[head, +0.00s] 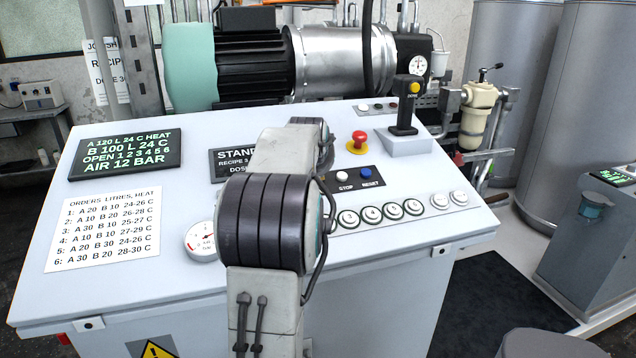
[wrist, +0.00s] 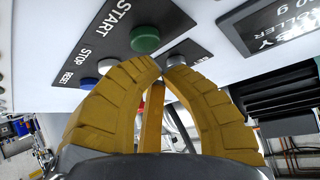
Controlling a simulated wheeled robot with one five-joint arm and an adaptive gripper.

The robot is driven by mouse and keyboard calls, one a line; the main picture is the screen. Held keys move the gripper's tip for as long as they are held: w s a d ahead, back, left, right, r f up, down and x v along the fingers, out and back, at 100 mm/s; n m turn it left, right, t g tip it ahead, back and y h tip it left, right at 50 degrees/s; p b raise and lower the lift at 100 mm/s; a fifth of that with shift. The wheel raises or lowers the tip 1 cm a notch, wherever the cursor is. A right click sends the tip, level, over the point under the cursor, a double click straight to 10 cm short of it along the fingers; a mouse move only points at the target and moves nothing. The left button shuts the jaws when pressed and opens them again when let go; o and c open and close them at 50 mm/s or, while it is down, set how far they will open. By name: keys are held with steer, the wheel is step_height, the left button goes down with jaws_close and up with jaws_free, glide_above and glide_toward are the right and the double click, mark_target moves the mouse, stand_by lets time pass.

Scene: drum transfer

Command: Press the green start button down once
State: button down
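The green start button (wrist: 145,40) shows in the wrist view, on a dark label strip beside the word START. It stands up from the panel, just above my fingertips in the picture. My gripper (wrist: 162,66) has yellow ribbed fingers whose tips come together with almost no gap and nothing between them. The tips are close to the green button and look apart from it; the exact distance is unclear. In the head view my arm hides both the green button and the gripper.
The white stop button (head: 342,175) and blue reset button (head: 366,173) are near my arm; a red emergency button (head: 358,141) stands behind them. A joystick (head: 406,108), several round white buttons, a gauge (head: 201,241) and displays share the sloped console (head: 150,285).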

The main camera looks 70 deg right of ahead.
steer(key=shift+w+d+f+b, duration=0.15)
steer(key=shift+d+f+b, duration=0.1)
steer(key=shift+f+b, duration=0.5)
stand_by(2.4)
stand_by(0.4)
steer(key=shift+a+r+p, duration=0.25)
steer(key=shift+r+p, duration=0.45)
steer(key=shift+r, duration=0.1)
steer(key=r+p, duration=0.1)
steer(key=a+r, duration=0.1)
steer(key=r, duration=0.1)
steer(key=s+r+p, duration=0.1)
steer(key=shift+a+r+p, duration=0.15)
steer(key=shift+r+p, duration=0.2)
stand_by(1.0)
